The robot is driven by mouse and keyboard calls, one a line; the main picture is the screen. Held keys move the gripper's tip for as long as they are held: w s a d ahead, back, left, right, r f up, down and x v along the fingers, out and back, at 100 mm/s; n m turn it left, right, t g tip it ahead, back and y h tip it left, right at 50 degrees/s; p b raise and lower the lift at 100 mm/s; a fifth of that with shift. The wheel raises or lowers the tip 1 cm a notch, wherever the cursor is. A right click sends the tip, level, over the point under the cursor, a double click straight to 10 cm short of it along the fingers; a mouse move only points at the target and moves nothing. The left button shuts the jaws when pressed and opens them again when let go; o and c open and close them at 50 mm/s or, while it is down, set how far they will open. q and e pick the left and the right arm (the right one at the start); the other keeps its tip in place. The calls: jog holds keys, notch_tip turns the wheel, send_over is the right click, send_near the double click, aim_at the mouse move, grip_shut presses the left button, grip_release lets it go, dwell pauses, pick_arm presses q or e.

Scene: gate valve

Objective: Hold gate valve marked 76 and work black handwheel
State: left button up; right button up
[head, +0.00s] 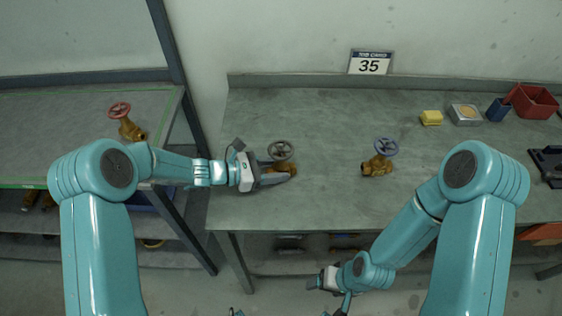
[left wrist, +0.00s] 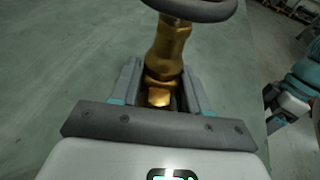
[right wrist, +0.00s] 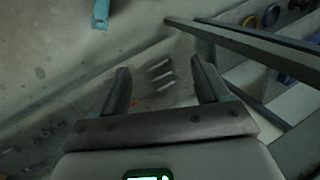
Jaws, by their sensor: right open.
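The brass gate valve with the black handwheel (head: 281,151) stands on the grey bench, left of its middle. No mark 76 is readable on it. My left gripper (head: 272,179) reaches it from the left. In the left wrist view, the valve's brass body (left wrist: 165,55) runs down between the two fingers, which lie close along both sides and look shut on it. The dark wheel rim (left wrist: 195,8) is above, partly cut off. My right gripper (head: 322,281) is low in front of the bench; in the right wrist view its fingers (right wrist: 161,85) are apart and empty.
A brass valve with a blue wheel (head: 384,148) stands to the right on the bench. A red-wheeled valve (head: 121,112) is on the left table. A yellow block (head: 431,118) and red bin (head: 535,101) are at the right.

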jog(key=o, duration=0.3)
jog(key=shift+o, duration=0.3)
jog(key=shift+w+a+r, duration=0.1)
jog(key=shift+w+r, duration=0.05)
jog(key=w+a+r+n+g+y, duration=0.1)
jog(key=w+a+r+n+y, duration=0.15)
jog(key=a+r+n, duration=0.75)
jog(key=w+a+r+n+g+y, duration=0.1)
jog(key=w+a+r+n+g, duration=0.3)
jog(key=a+r, duration=0.95)
jog(key=w+d+r+n+t+y, duration=0.25)
jog(key=w+r+t, duration=0.55)
jog(key=w+r, duration=0.65)
jog(key=w+d+f+m+t+h, duration=0.2)
jog(key=w+d+f+t, duration=0.25)
jog(key=w+d, duration=0.5)
jog(key=w+d+f+m+t+h, duration=0.15)
jog(key=w+d+f+t, duration=0.3)
jog(key=w+d, duration=0.45)
jog(key=n+g+y, duration=0.4)
jog(key=g+y, duration=0.3)
jog(key=y, duration=0.4)
send_near(274, 147)
jog(key=x, duration=1)
jog(key=shift+f, duration=0.35)
